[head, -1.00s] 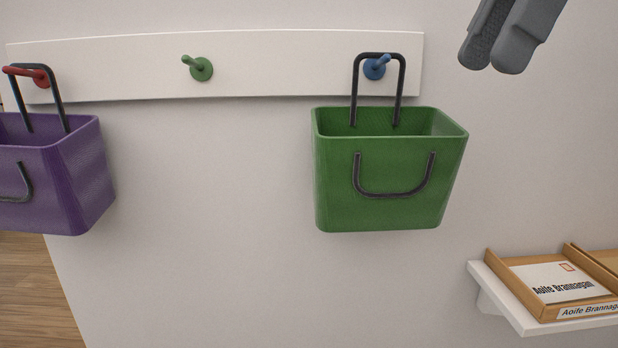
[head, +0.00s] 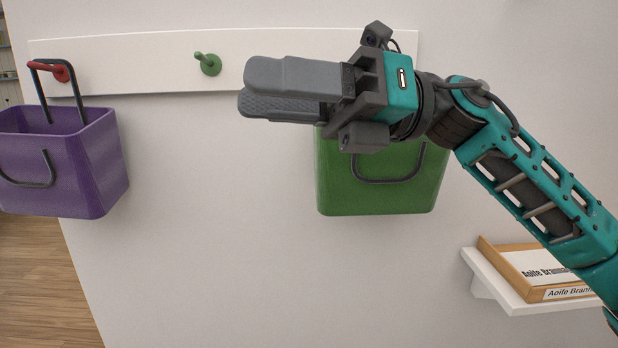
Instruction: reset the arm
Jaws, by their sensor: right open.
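My right gripper (head: 246,90) shows in the upper middle of the head view, its arm coming in from the right. Its grey fingers point left, a small gap between them, and nothing shows between them. It is in front of the white peg board and the upper part of the green basket (head: 375,195). The green basket hangs at the board's right side; the arm hides its rim, its upper handle and its peg. My left gripper is out of view.
A purple basket (head: 75,165) hangs on a red peg (head: 60,73) at the left. A green peg (head: 208,64) on the white board (head: 140,65) is bare. At lower right, a white shelf (head: 490,280) holds a wooden tray (head: 528,285) with a card. Wall below the baskets is clear.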

